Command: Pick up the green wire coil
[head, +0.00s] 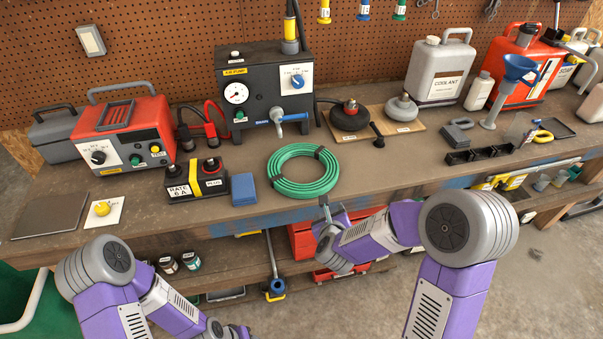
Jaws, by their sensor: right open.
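The green wire coil (284,186) lies flat on the workbench, near its front edge, with dark ties around it. My right gripper (325,202) is just in front of the coil's right front side, at the bench edge. It is open, with nothing seen between its fingers. The fingers are small in view, and I cannot tell whether they touch the coil. My left arm (105,262) is low at the left, in front of the bench. Its gripper cannot be made out.
Left of the coil are a blue block (243,190) and a black battery (196,179). Behind it stands a black pump box (262,70). A wooden board (372,124) with two round knobs lies behind right. Bare bench top (360,180) is right of the coil.

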